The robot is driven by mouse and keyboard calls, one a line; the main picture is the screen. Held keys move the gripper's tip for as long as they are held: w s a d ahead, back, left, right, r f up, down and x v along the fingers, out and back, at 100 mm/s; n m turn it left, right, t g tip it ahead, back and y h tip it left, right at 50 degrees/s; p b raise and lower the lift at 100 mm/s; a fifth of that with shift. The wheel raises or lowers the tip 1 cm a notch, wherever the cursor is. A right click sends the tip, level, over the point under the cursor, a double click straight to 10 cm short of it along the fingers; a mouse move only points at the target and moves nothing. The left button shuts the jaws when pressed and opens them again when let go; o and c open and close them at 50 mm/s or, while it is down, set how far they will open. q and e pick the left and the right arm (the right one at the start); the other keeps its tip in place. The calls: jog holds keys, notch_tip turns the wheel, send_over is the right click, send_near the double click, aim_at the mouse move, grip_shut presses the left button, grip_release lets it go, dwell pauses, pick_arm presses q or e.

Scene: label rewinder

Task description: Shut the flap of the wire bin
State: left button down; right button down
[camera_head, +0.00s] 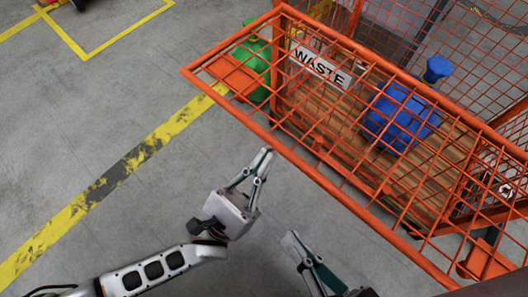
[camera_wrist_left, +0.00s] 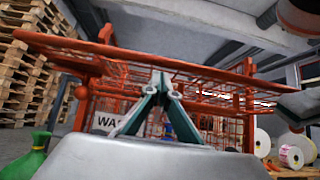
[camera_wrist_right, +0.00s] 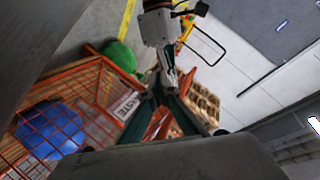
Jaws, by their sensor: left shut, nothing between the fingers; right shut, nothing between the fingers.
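The wire bin (camera_head: 358,14) is an orange mesh cage with a white WASTE sign (camera_head: 320,67) on its front. Its orange mesh flap (camera_head: 300,163) sticks out from the bin toward me, roughly level. In the left wrist view the flap (camera_wrist_left: 110,52) spans the picture above the fingers. My left gripper (camera_head: 265,152) is shut and empty, close to the flap's outer bar and seemingly below it; I cannot tell whether they touch. My right gripper (camera_head: 291,238) is shut and empty, lower in the head view and apart from the flap; its lower part is cut off.
A blue bag (camera_head: 400,120) and a smaller blue thing (camera_head: 438,69) show through the mesh. A green object (camera_head: 257,65) stands at the bin's left end. Stacked pallets (camera_wrist_left: 30,70) and label rolls (camera_wrist_left: 295,150) are farther off.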

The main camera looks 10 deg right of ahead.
pick_arm(q)
jog(key=shift+r, duration=0.75)
